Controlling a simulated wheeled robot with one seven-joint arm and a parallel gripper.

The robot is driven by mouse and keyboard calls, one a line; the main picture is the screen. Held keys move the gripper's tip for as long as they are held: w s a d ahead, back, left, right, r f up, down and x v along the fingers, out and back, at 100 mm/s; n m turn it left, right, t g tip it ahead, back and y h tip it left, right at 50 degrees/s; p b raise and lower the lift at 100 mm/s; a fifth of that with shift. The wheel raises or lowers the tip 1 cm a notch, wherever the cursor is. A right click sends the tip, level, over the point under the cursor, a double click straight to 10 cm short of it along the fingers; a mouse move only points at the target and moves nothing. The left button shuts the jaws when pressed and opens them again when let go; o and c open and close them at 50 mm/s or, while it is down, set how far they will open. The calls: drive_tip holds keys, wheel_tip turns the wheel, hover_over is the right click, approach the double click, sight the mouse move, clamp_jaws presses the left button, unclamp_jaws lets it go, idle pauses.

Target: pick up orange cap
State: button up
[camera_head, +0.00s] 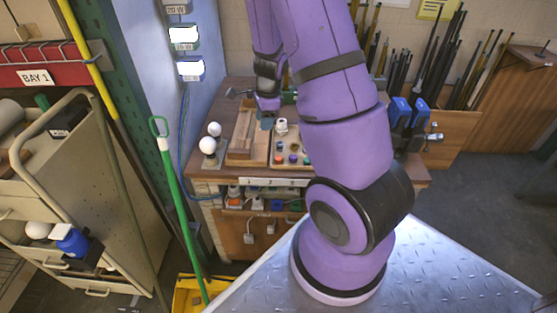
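Several small coloured caps sit in the right-hand part of a wooden tray (288,164) on the workbench. They look red or orange, blue and green. My gripper (267,122) hangs over the bench at the tray's left-middle part, to the left of and behind the caps. Its fingers are tiny here and partly blend with the tray, so open or shut does not show. My purple arm hides the tray's right side.
A white lamp part (281,127) stands at the tray's back. White bulbs (208,146) stand at the bench's left end. Blue clamps (400,112) and upright rods stand to the right. A shelf below the bench top (261,199) holds small parts. A green pole (178,205) leans at left.

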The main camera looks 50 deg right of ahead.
drive_tip(key=s+d+f+m+g+h, duration=0.1)
drive_tip(key=s+d+f+m, duration=0.1)
drive_tip(key=d+f+m, duration=0.4)
drive_tip(key=n, duration=0.2)
hover_over(279, 158)
drive_tip(key=f, duration=0.5)
drive_tip(key=shift+d+f, duration=0.25)
drive_tip(key=shift+d, duration=0.05)
drive_tip(key=shift+w+a+f, duration=0.1)
drive_tip(key=shift+a+f, duration=0.05)
drive_tip(key=shift+f, duration=1.4)
drive_tip(key=shift+a+f, duration=0.1)
drive_tip(key=shift+f, duration=1.4)
drive_tip(key=c, duration=0.6)
